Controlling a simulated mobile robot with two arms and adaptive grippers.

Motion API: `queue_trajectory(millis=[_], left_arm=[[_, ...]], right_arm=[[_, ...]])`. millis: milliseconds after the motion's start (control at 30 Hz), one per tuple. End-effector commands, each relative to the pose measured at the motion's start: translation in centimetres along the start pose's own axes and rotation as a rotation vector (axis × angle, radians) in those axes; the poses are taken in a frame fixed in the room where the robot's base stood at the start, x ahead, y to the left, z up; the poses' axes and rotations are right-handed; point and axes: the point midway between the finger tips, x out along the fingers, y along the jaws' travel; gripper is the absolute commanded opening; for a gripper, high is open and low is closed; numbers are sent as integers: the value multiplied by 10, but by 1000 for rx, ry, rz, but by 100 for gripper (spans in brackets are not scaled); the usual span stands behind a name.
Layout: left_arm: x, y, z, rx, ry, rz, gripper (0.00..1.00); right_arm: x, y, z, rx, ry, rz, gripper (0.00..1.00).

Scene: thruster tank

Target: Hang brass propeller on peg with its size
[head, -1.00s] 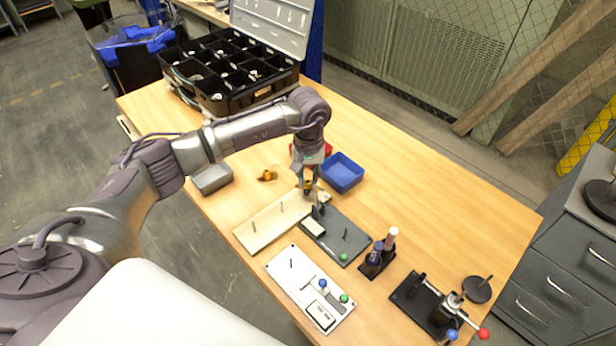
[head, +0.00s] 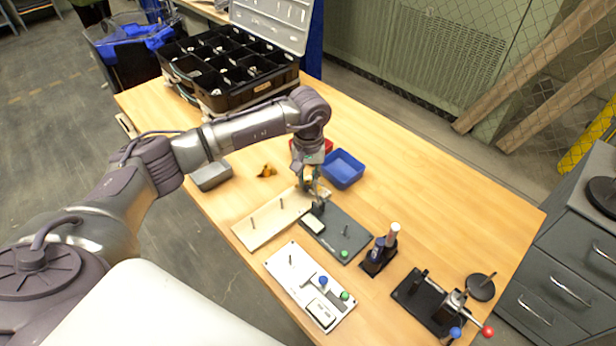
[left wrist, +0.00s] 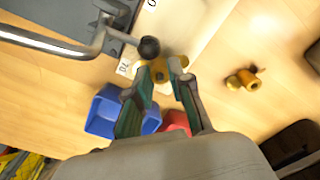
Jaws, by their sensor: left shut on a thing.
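A pale peg board (head: 265,228) lies on the table, with two bare pegs (head: 281,203) showing. My left gripper (head: 313,192) is over the board's far right end. In the left wrist view its fingertips (left wrist: 165,70) are shut on a brass propeller (left wrist: 158,66), close over the board (left wrist: 185,25) beside a printed size label. The gripper hides the board's end in the head view, and I cannot tell whether the propeller is around a peg. A second brass propeller (head: 267,171) lies loose on the table and also shows in the left wrist view (left wrist: 245,79). My right gripper is not seen.
A blue bin (head: 343,170) and a partly hidden red bin (head: 327,146) stand close behind the gripper. A grey bin (head: 211,176) is at the left. A dark plate with a post (head: 337,234) adjoins the board. The table's right middle is clear.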

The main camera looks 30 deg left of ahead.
Motion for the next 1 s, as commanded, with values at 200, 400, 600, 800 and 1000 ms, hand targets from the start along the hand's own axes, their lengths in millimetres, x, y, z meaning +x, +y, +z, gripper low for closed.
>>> queue_trajectory(millis=[200,400,600,800,1000], left_arm=[[4,0,0,0,1,0,0],[4,0,0,0,1,0,0],[4,0,0,0,0,0,49],[4,0,0,0,0,0,50],[-2,0,0,0,2,0,50]], right_arm=[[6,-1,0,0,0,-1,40],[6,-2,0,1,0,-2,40],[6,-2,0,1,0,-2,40],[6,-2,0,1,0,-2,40],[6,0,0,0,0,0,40]])
